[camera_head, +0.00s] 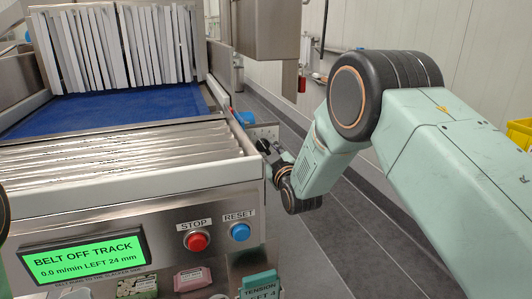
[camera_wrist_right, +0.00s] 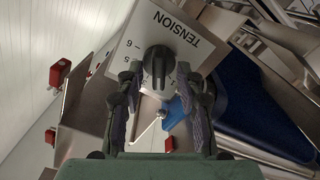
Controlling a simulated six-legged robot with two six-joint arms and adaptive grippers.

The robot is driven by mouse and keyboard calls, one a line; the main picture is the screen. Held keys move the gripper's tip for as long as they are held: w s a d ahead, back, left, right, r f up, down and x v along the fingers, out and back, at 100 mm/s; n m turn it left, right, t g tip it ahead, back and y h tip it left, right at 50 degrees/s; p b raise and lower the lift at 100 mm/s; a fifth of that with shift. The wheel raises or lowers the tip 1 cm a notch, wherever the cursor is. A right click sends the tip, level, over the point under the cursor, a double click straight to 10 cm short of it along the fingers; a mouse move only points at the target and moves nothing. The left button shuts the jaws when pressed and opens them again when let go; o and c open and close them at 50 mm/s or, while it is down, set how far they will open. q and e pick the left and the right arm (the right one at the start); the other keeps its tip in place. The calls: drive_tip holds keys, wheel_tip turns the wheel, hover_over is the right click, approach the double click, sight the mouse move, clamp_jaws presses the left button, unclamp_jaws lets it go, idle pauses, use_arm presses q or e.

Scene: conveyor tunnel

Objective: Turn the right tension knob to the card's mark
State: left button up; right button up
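The right tension knob (camera_wrist_right: 158,60) is black and sits on a white plate (camera_wrist_right: 185,35) lettered TENSION, with 6 and 5 readable beside it in the right wrist view. My right gripper (camera_wrist_right: 159,72) is open, one finger on each side of the knob's near part. I cannot tell whether the fingers touch it. In the head view my right gripper (camera_head: 267,148) is small and dark at the conveyor's right side, and the knob is hard to make out there. A teal card (camera_head: 260,284) reading TENSION, LEFT 4 is cut off by the bottom edge. My left gripper is not seen.
The conveyor has a blue belt (camera_head: 110,108), metal rollers (camera_head: 110,150) and a white strip curtain (camera_head: 120,45). Its front panel carries a red STOP button (camera_head: 196,241), a blue RESET button (camera_head: 239,232) and a green display (camera_head: 85,258) reading BELT OFF TRACK, LEFT 24 mm.

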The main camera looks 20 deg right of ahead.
drive_tip(key=shift+w+d+r, duration=0.1)
drive_tip(key=shift+w+d, duration=0.05)
drive_tip(key=shift+w, duration=0.3)
drive_tip(key=shift+s, duration=0.15)
drive_tip(key=c, duration=0.4)
clamp_jaws()
